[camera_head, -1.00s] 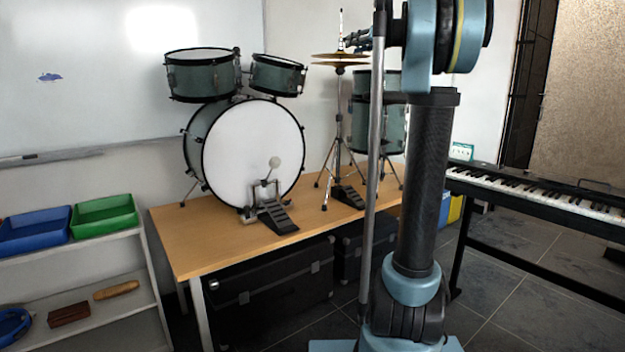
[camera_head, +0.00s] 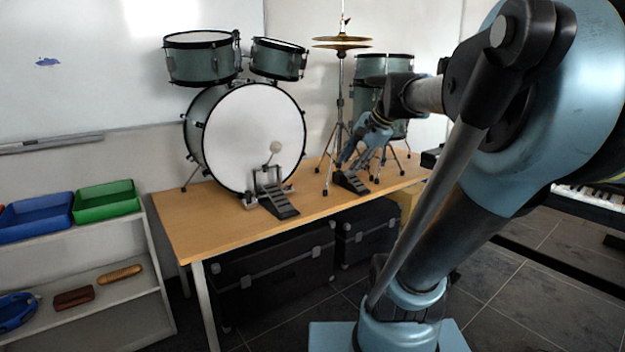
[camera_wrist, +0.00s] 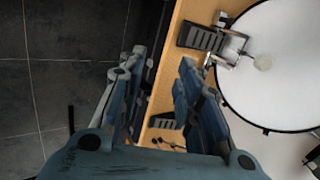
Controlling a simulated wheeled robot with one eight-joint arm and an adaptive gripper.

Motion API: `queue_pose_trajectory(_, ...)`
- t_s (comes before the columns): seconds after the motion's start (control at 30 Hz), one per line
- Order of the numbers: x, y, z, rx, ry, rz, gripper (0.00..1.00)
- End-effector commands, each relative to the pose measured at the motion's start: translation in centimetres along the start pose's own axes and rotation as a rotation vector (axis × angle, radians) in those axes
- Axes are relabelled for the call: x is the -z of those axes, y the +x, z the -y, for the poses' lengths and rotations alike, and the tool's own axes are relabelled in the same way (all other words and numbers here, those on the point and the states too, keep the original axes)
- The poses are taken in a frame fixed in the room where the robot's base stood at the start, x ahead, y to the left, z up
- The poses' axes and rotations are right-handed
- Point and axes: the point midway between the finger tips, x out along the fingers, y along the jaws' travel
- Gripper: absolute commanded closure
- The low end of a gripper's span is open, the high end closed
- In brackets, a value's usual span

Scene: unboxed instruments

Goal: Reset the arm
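My gripper (camera_head: 347,158) hangs in front of the hi-hat stand, at the right part of the wooden table (camera_head: 225,237), in the head view. My arm leans to the right of the picture, with its big blue elbow joint close to the camera. In the wrist view my gripper (camera_wrist: 163,62) shows two blue-grey fingers spread apart with nothing between them. Beyond them are the table edge, a drum pedal (camera_wrist: 201,38) and the white bass drum (camera_wrist: 275,65).
The drum kit, with bass drum (camera_head: 250,140) and hi-hat cymbals (camera_head: 342,43), stands on the table. Black cases (camera_head: 275,268) lie below. A keyboard (camera_head: 590,199) is at right, partly hidden by my arm. A shelf with a green tray (camera_head: 107,200) is at left.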

Motion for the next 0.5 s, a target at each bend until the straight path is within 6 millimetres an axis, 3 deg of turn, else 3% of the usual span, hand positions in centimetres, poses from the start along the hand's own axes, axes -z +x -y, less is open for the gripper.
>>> queue_pose_trajectory(0.03, -0.9, 1.2, -3.0, -0.047, -0.096, -0.011, 0.68)
queue_pose_trajectory(0.3, -3.1, 6.1, -18.0, -0.318, -0.611, -0.032, 0.68)
queue_pose_trajectory(0.4, -3.4, 7.2, -22.3, -0.4, -0.756, -0.02, 0.68)
queue_pose_trajectory(0.5, -3.5, 8.0, -25.1, -0.459, -0.856, -0.009, 0.68)
